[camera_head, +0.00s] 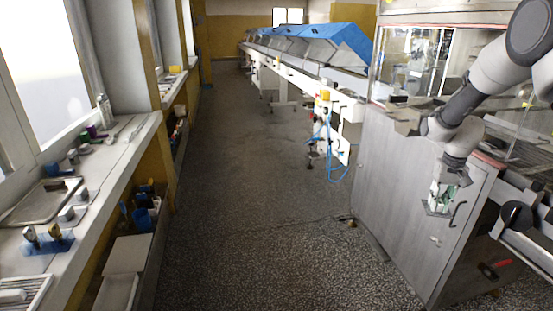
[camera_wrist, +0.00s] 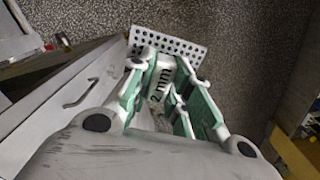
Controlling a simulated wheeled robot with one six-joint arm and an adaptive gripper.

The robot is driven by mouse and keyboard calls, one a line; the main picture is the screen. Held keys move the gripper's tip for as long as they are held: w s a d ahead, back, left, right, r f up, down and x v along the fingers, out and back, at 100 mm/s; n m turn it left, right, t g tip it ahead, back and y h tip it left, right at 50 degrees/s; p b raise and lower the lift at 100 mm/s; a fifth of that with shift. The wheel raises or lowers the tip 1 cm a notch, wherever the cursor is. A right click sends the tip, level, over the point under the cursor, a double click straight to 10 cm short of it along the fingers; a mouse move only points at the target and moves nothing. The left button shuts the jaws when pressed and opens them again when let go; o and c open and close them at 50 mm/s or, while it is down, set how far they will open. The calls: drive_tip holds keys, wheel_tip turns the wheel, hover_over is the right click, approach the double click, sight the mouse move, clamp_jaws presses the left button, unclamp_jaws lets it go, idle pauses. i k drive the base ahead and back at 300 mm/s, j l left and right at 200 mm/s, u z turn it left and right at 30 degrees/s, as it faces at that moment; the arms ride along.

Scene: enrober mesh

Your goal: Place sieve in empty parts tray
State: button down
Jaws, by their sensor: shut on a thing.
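The sieve (camera_wrist: 185,45) is a pale plate with rows of round holes and a block marked "2 mm". My gripper (camera_wrist: 160,82), with green-lined fingers, is shut on that block, and the holed plate sticks out past the fingertips. In the head view my gripper (camera_head: 442,193) hangs at the right, in front of the grey machine cabinet, with the sieve (camera_head: 434,210) small below it. A shallow metal tray (camera_head: 28,213) lies on the windowsill counter at the left and looks empty. I cannot tell for sure that it is the parts tray.
The counter (camera_head: 112,150) also holds grey blocks, a blue mat (camera_head: 50,245) with tools, bottles and a white rack (camera_head: 22,293). A shelf below has boxes and a blue cup (camera_head: 142,220). The grey cabinet (camera_head: 385,190) stands close to my gripper. The aisle floor (camera_head: 240,200) is clear.

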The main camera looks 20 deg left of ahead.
sight(46, 200)
drive_tip(key=l+u, duration=0.15)
drive_tip(key=u, duration=0.2)
drive_tip(key=l+u, duration=0.1)
drive_tip(key=u, duration=0.25)
drive_tip(key=i+l+u, duration=0.2)
drive_tip(key=u, duration=0.2)
drive_tip(key=i+l+u, duration=0.15)
drive_tip(key=u, duration=0.3)
drive_tip(key=l+u, duration=0.4)
drive_tip(key=i+l+u, duration=0.1)
drive_tip(key=l+u, duration=0.3)
